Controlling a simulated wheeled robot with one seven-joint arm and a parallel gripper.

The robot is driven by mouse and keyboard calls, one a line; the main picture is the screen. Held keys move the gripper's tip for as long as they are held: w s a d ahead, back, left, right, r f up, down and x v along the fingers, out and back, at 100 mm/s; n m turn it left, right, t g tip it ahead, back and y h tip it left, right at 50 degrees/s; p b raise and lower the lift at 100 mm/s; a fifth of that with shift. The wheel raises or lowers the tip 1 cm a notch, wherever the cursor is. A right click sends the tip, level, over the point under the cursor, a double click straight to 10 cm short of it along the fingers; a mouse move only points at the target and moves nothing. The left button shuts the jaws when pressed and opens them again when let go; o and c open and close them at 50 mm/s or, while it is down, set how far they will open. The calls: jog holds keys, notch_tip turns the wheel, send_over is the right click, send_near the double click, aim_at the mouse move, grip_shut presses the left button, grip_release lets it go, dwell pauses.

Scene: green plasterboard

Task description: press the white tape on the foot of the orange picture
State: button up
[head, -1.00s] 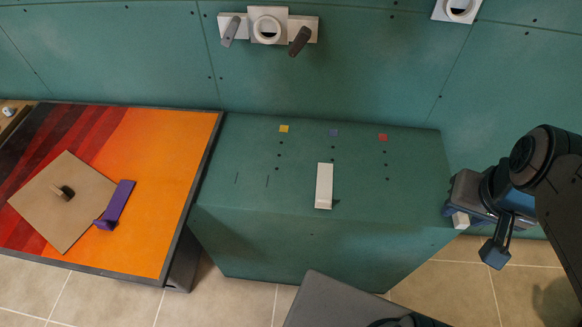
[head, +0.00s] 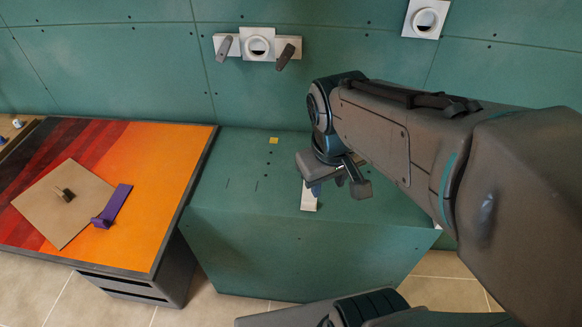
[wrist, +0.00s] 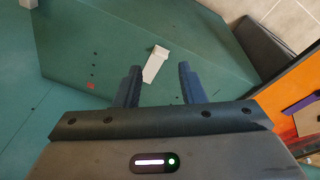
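The white tape piece (head: 308,202) is a pale strip lying on top of the green box; my gripper hides its far end in the head view. In the wrist view the white piece (wrist: 154,66) shows between and beyond my fingertips, apart from both fingers. My gripper (head: 328,186) is open and empty above it; its two dark fingers (wrist: 160,70) stand wide apart. The orange picture (head: 150,190) lies flat on the left, left of the box; a corner of it also shows in the wrist view (wrist: 300,84).
On the picture lie a brown square board (head: 60,205) with a small knob and a purple piece (head: 113,205). The green box (head: 300,245) carries a yellow square (head: 273,141) and small holes. White fixtures (head: 257,48) are on the green wall. Tiled floor is free in front.

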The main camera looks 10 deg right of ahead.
jog(key=w+a+f+n+g+h+b, duration=0.2)
jog(key=w+f+n+b, duration=0.1)
jog(key=w+f+n, duration=0.3)
jog(key=n+g+h+b, duration=0.1)
jog(key=n+b, duration=0.2)
jog(key=n, duration=0.3)
send_near(307, 201)
jog(key=x, duration=1)
grip_shut()
